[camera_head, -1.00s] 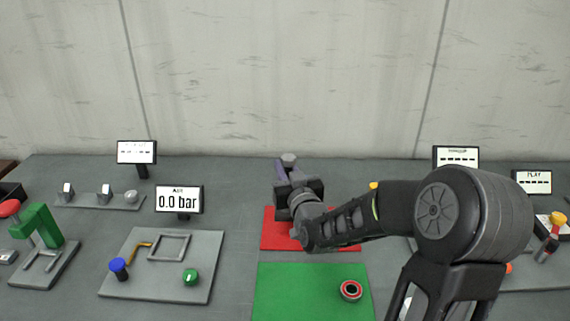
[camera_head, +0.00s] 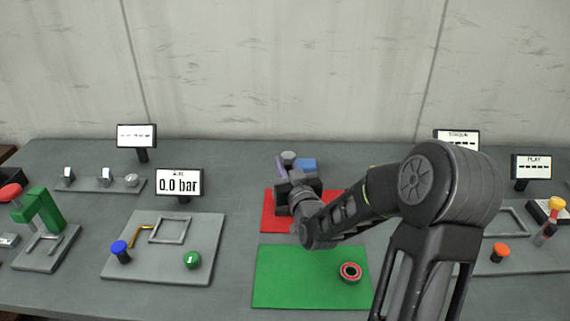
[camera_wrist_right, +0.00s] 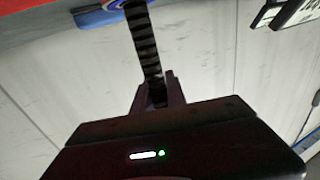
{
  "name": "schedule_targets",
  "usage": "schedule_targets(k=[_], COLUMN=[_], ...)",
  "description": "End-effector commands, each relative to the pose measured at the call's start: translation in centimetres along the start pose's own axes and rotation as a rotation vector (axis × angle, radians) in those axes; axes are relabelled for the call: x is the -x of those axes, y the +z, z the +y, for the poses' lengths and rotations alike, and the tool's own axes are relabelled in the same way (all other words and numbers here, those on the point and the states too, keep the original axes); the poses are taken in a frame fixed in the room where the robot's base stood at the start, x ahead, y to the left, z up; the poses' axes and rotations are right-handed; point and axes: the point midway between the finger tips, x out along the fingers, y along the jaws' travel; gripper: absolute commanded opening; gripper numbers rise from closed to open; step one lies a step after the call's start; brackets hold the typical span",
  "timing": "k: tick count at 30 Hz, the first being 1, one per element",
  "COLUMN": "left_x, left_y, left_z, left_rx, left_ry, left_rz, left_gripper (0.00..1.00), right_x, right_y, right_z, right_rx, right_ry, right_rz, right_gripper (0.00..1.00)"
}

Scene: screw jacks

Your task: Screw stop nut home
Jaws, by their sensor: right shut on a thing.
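My right gripper (camera_head: 285,168) reaches in over the red mat (camera_head: 278,222) at the back middle of the bench. It is shut on a small grey piece, which I take to be the stop nut (camera_head: 288,156). A blue block (camera_head: 306,165), likely the jack's body, shows just right of the fingers. In the right wrist view a dark ribbed, screw-like rod (camera_wrist_right: 145,40) runs from a blue part (camera_wrist_right: 98,17) to the gripper's fingers (camera_wrist_right: 158,95). The nut's seat is hidden. My left gripper is not in view.
A green mat (camera_head: 300,285) in front carries a red-and-black ring (camera_head: 350,271). A grey plate (camera_head: 150,270) with a blue knob and a green knob lies left, below a "0.0 bar" display (camera_head: 180,183). More fixtures and displays (camera_head: 531,167) stand right, partly behind my arm.

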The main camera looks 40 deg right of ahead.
Motion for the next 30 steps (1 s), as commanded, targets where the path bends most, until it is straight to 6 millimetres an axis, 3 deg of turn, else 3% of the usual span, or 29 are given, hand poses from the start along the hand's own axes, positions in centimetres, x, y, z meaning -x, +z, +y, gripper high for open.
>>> schedule_targets(k=[9, 20, 26, 30], left_x=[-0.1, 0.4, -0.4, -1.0], left_y=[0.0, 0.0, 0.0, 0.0], left_z=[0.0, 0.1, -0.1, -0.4], left_rx=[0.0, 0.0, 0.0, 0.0], left_ry=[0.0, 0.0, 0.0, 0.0], left_rz=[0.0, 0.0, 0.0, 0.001], left_gripper=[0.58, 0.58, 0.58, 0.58], right_x=[0.0, 0.0, 2.1, 4.9], right_y=[0.1, -0.3, 0.0, 0.0], right_z=[0.0, 0.0, 0.0, 0.1], right_rx=[0.0, 0.0, 0.001, 0.0], right_ry=[0.0, 0.0, 0.0, 0.001], right_rz=[0.0, -0.001, 0.001, 0.001], right_gripper=[0.39, 0.39, 0.39, 0.39])
